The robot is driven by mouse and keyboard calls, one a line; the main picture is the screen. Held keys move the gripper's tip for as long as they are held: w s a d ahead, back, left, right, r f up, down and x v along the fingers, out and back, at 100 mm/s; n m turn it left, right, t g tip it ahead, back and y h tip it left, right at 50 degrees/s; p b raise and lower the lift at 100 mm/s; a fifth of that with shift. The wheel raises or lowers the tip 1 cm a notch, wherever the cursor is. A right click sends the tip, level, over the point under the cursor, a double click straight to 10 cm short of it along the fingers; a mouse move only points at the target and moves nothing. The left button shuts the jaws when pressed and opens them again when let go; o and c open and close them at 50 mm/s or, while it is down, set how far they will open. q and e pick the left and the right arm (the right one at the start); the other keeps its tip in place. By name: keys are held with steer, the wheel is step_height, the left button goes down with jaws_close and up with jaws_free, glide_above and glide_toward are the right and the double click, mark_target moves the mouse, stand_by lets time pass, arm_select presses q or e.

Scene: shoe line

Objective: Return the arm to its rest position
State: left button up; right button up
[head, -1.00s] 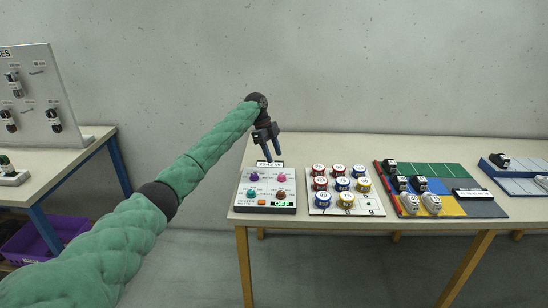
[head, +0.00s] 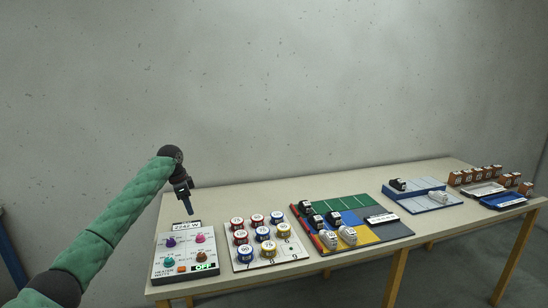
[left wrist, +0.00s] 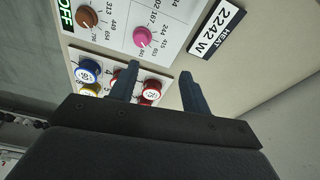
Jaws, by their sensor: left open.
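My left arm, in a green quilted sleeve, comes in from the left in the head view. Its gripper (head: 187,198) hangs above the back of the heater panel (head: 186,254), fingers pointing down. In the left wrist view the two dark fingers (left wrist: 160,88) are apart with nothing between them. The panel with its coloured knobs, green OFF display and "2242 W" sign (left wrist: 216,28) lies beyond the fingertips. My right gripper is in neither view.
The long table (head: 285,188) carries a board of numbered round pieces (head: 264,240), a coloured mat (head: 346,203) with black and white items, blue trays (head: 505,199) and several brown blocks (head: 480,174). A plain concrete wall stands behind. The air above the table is clear.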

arm_select(q)
steer(key=s+d+r+n+t+y, duration=0.1)
steer(key=d+r+n+t, duration=0.15)
steer(key=r, duration=0.35)
steer(key=s+d+r+n+t+y, duration=0.1)
steer(key=d+r+t, duration=0.1)
steer(key=d+r, duration=0.3)
steer(key=s+d+f+n+t, duration=0.1)
steer(key=s+d+n+t, duration=0.25)
steer(key=s+d, duration=0.55)
steer(key=s+f+n+g, duration=0.1)
steer(key=s+f+g, duration=0.1)
steer(key=s+f, duration=1.1)
steer(key=s+f+n+g, duration=0.1)
steer(key=s+f+g, duration=0.2)
steer(key=s+f, duration=1)
steer(key=s+f+n+g+h, duration=0.1)
steer(key=s+f, duration=1.2)
steer(key=s, duration=1.9)
steer(key=shift+a+f+n+g, duration=0.25)
steer(key=shift+a+n+g, duration=0.1)
steer(key=shift+n+g, duration=0.3)
steer(key=shift+s, duration=0.1)
